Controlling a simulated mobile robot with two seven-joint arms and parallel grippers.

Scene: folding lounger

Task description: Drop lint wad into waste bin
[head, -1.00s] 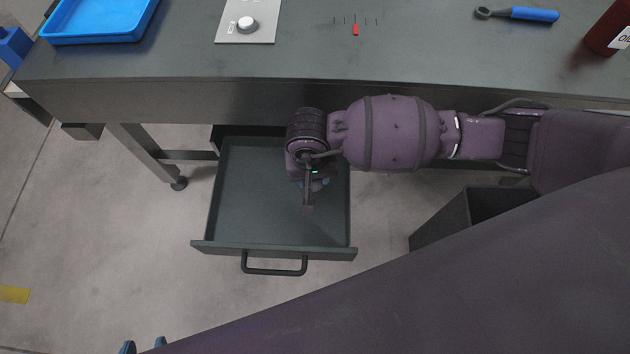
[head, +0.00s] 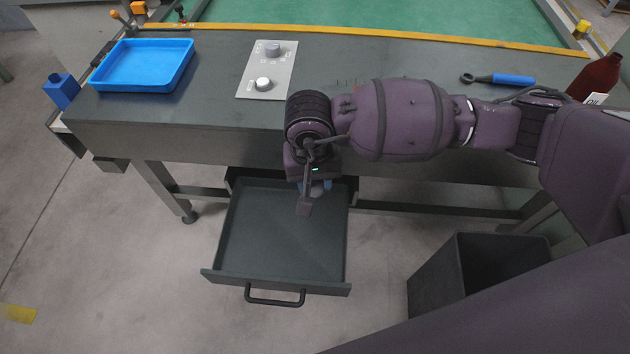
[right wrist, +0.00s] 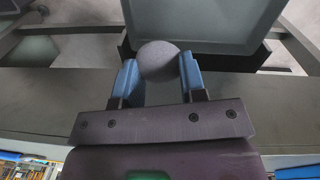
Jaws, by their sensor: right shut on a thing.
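The lint wad (right wrist: 159,61) is a grey round ball, seen in the right wrist view between the blue fingertips of my right gripper (right wrist: 160,76). The right gripper is shut on it. In the head view my right gripper (head: 316,187) hangs over the back part of the open drawer, and the wad cannot be made out there. The waste bin (head: 437,278) is a dark open-topped box on the floor, right of the drawer and partly hidden by my own body. My left gripper does not show.
The open drawer (head: 276,236) looks empty and juts out below the workbench (head: 215,110). On the bench are a blue tray (head: 128,82), a panel with knobs (head: 268,68), a blue-handled tool (head: 505,78) and a dark red bottle (head: 594,78). Floor shows between drawer and bin.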

